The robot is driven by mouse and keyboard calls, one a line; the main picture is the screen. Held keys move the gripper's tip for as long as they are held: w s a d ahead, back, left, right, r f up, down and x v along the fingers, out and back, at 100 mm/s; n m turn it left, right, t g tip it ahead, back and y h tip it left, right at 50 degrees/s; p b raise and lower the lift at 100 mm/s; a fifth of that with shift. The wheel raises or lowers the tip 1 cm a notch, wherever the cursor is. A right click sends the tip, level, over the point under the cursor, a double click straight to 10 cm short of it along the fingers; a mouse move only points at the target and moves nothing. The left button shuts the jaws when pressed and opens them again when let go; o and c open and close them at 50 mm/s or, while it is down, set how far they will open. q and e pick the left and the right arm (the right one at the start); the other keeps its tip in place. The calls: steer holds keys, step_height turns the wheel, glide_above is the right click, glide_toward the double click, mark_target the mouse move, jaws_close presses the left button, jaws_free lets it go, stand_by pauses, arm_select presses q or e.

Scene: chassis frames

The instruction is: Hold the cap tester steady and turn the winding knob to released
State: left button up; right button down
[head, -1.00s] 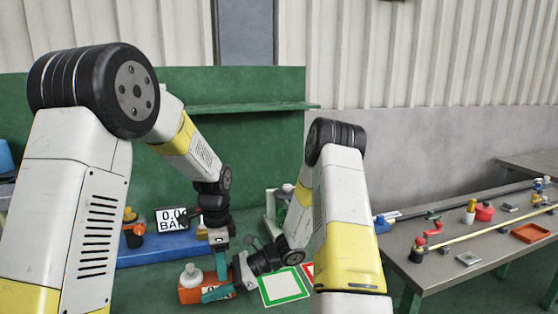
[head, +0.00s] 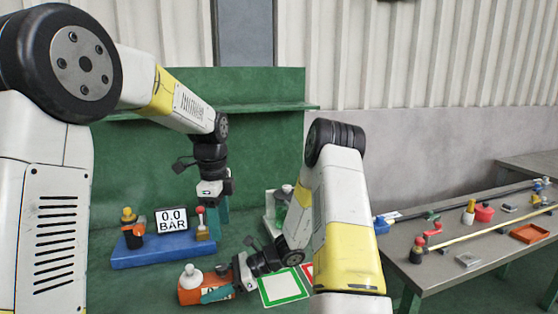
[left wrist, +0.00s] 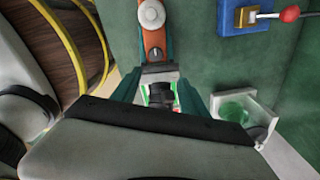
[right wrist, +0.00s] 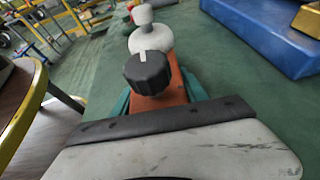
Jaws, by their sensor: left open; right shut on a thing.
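The cap tester (head: 190,296) is an orange body with a white round cap piece (head: 192,273) on top, low on the green bench. My right gripper (head: 215,295) is shut on the orange body from the right side. In the right wrist view the black winding knob (right wrist: 148,72) stands on the body, its white mark toward the far side. No released marking is readable. My left gripper (head: 216,222) is open and empty, pointing down behind and above the tester, apart from it. The left wrist view shows the tester (left wrist: 154,38) beyond its fingers.
A green-framed mat (head: 284,288) lies right of the tester. A grey side table (head: 470,244) holds several small parts.

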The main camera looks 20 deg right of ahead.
arm_select(q)
steer(key=w+d+r+n+t+h, duration=0.2)
steer(key=w+d+r+n, duration=0.1)
steer(key=w+d+n, duration=0.1)
steer(key=w+d+r+n+t+h, duration=0.3)
steer(key=w+d, duration=0.3)
steer(key=d, duration=0.3)
steer(key=w+d+r+n+t+h, duration=0.2)
steer(key=w+d+r+n+h, duration=0.1)
steer(key=d, duration=0.4)
steer(key=shift+w+d+r+n, duration=0.25)
steer(key=shift+w+r+n, duration=0.2)
steer(key=shift+w+n, duration=0.55)
steer(key=m+g+y, duration=0.7)
steer(key=m+y, duration=0.1)
steer(key=m, duration=0.2)
glide_toward(222, 266)
step_height(222, 266, down, 9)
steer(key=shift+w+d+r, duration=0.1)
steer(key=shift+w+r, duration=0.05)
